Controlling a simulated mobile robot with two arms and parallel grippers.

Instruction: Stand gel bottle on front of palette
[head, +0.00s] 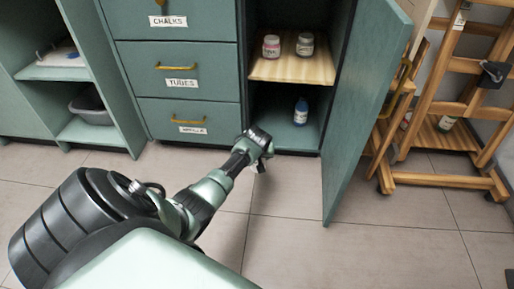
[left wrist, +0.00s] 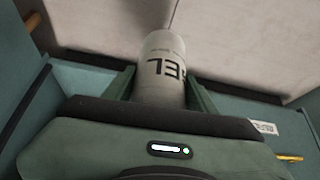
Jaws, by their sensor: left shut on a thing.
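My left gripper (head: 258,146) is in front of the lower cabinet, above the floor. In the left wrist view it (left wrist: 163,98) is shut on the gel bottle (left wrist: 162,60), a pale grey-white bottle with dark lettering that reads upside down. The bottle sits between the two fingers, and its lower part in that picture is hidden by the gripper. In the head view the bottle is mostly hidden by the gripper. My right gripper is not in view.
An open cabinet door (head: 368,95) stands out to the right. Inside, a wooden shelf (head: 285,70) bears two jars, and a blue bottle (head: 301,112) stands below. Closed drawers (head: 180,75) are left of it. A wooden easel (head: 450,105) stands far right. The floor (head: 330,255) is clear.

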